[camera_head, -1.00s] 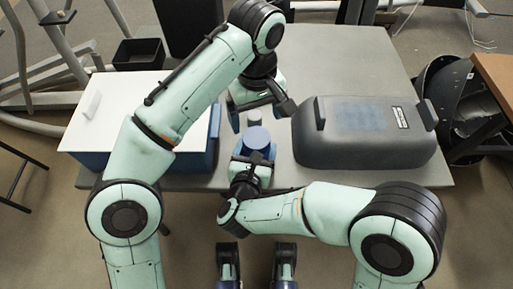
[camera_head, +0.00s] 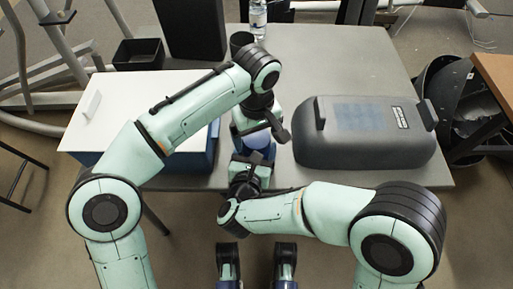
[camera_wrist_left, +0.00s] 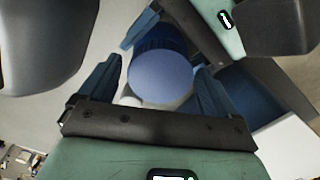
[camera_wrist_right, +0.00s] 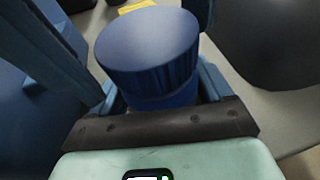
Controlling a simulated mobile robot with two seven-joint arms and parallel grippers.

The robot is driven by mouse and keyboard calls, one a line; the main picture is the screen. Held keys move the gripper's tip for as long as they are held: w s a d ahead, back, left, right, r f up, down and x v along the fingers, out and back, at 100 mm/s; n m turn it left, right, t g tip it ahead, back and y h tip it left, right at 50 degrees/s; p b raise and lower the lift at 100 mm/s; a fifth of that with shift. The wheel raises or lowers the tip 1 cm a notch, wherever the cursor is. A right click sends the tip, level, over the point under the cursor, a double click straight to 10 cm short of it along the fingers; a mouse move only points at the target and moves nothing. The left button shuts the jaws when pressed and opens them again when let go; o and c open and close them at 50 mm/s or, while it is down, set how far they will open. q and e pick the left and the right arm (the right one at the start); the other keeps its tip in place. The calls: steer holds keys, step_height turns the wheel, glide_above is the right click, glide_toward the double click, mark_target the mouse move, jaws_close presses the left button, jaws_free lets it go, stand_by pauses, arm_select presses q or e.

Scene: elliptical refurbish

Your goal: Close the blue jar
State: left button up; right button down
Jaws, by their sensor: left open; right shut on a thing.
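The blue jar (camera_wrist_right: 165,98) stands upright near the table's front edge. Its ridged blue lid (camera_wrist_right: 148,50) rests on top; I cannot tell how tightly it is seated. The lid's flat round top faces me in the left wrist view (camera_wrist_left: 160,78), and it shows in the head view (camera_head: 260,141). My right gripper (camera_wrist_right: 158,95) is shut on the jar's body from the front. My left gripper (camera_wrist_left: 160,85) is open above the jar, its fingers on either side of the lid with gaps. The jar's lower part is mostly hidden.
A blue box with a white lid (camera_head: 118,108) is at the left. A dark grey case (camera_head: 362,148) lies close on the right. A black cup (camera_head: 240,40) and a clear bottle (camera_head: 258,18) stand at the back. The grey table (camera_head: 335,60) is clear behind the case.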

arm_select(q)
steer(key=c, duration=1.1)
steer(key=m, duration=1.2)
steer(key=shift+m, duration=0.3)
steer(key=m, duration=0.4)
steer(key=o, duration=1.2)
steer(key=shift+s+d, duration=0.1)
